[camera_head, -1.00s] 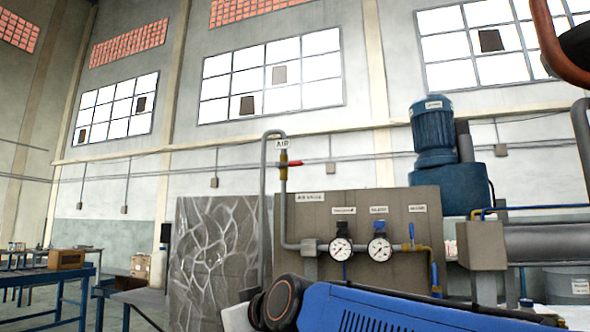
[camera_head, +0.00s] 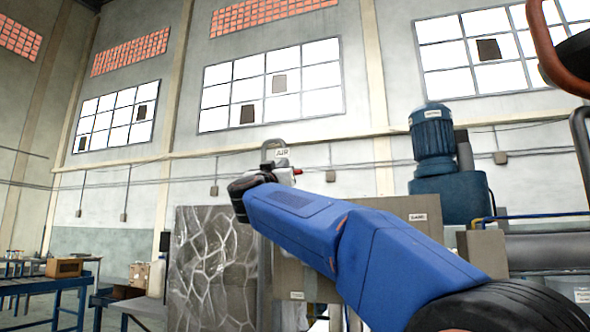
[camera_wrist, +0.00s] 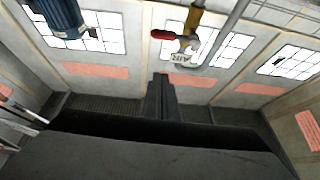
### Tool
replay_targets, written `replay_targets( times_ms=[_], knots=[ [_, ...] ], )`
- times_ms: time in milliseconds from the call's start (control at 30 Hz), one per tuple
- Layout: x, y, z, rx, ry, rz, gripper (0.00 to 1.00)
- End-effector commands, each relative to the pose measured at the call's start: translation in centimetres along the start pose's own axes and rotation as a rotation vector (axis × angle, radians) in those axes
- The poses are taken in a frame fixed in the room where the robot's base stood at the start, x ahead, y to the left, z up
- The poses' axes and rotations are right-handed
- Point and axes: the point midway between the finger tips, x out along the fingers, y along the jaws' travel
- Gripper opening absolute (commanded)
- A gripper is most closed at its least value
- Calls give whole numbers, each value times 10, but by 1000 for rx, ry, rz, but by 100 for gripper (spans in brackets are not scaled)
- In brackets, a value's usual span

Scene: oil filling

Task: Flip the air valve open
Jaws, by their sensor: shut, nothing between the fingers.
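The air valve has a red lever handle (camera_wrist: 163,34) on a brass body (camera_wrist: 192,20), beside a white AIR label (camera_wrist: 181,57) in the wrist view. The lever sticks out sideways from the pipe. In the head view only the red lever tip (camera_head: 299,171) shows, below the AIR label (camera_head: 281,152); my arm hides most of the valve and pipe. My gripper (camera_wrist: 161,79) is shut and empty. In the wrist view its fingertips are apart from the lever, which shows beyond them, above in the picture.
A grey pipe (camera_wrist: 228,35) runs beside the valve in the wrist view. My blue arm covers most of the gauge panel in the head view. A grey patterned panel (camera_head: 213,265) stands left of it. A blue motor (camera_head: 433,140) stands to the right.

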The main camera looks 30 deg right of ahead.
Motion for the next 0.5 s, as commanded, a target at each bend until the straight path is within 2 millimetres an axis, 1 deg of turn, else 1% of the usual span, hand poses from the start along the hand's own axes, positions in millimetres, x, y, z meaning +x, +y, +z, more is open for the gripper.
replay_targets(
  times_ms=[167,500],
  knots=[
    [5,6,0,-9,-8,42,0],
    [7,6,0,-10,-8,42,0]
  ],
)
